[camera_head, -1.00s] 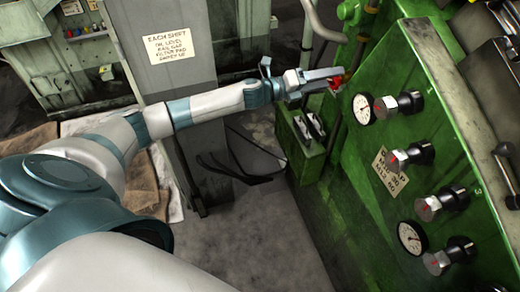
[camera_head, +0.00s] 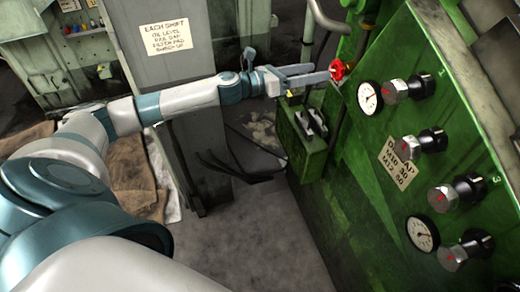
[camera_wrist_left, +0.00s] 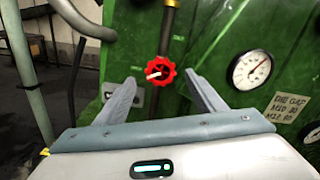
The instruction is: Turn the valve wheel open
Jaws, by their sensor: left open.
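The red valve wheel (camera_head: 338,69) sits at the far left edge of the green machine in the head view. It also shows in the left wrist view (camera_wrist_left: 160,71), on a dark vertical pipe, with a pale mark on it. My left gripper (camera_head: 325,74) is level with the wheel, its fingertips close to it. In the left wrist view the two grey fingers (camera_wrist_left: 157,82) are spread wide. The wheel lies beyond and between them, and no finger contact shows. My right gripper is not in view.
A green panel with gauges (camera_head: 369,96) and black knobs (camera_head: 433,139) slopes to the right of the wheel. A green box with levers (camera_head: 311,122) is below my gripper. A grey post (camera_head: 165,70) stands behind my left arm. A curved pipe (camera_wrist_left: 84,20) runs at upper left.

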